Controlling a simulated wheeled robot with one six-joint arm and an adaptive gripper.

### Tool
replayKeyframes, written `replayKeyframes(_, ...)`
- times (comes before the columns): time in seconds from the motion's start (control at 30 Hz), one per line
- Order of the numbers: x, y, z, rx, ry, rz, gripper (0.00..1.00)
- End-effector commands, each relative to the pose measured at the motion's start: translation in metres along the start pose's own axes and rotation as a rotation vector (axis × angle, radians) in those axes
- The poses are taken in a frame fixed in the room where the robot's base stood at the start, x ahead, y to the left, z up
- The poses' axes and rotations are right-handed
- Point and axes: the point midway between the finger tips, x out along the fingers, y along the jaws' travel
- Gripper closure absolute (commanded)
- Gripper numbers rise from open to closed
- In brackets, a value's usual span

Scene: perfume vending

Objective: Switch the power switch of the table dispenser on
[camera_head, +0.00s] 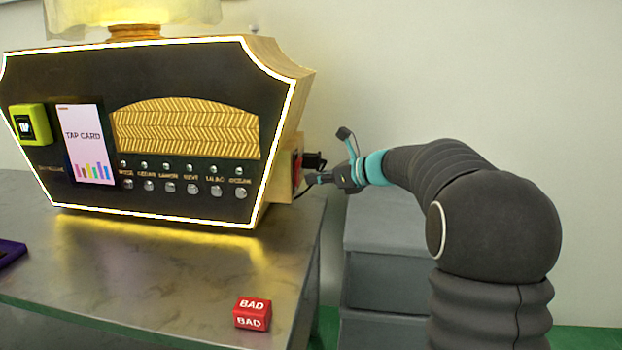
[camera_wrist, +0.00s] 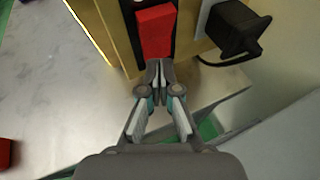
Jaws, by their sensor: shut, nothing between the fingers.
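The table dispenser (camera_head: 180,130) stands on the table, its front edged with a glowing strip and its screen reading "TAP CARD". Its red power switch (camera_wrist: 156,30) sits on the dispenser's right side in a dark frame. The switch shows as a small red patch in the head view (camera_head: 297,166). My gripper (camera_wrist: 160,66) is shut and empty. Its fingertips are right at the lower end of the red switch in the wrist view; I cannot tell whether they touch it. In the head view my gripper (camera_head: 318,179) is beside the dispenser's right side.
A black plug with a cable (camera_wrist: 236,28) sticks out just right of the switch. A red "BAD" block (camera_head: 252,313) lies on the table (camera_head: 150,270) near its front right. Grey steps (camera_head: 385,265) stand right of the table. A purple object (camera_head: 10,252) is at the left edge.

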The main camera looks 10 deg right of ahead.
Motion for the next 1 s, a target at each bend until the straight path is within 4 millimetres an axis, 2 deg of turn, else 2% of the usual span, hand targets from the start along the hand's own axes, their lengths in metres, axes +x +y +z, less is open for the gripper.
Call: replayKeyframes(1.0,-0.069,0.0,0.001,0.002,0.0,-0.001,1.0)
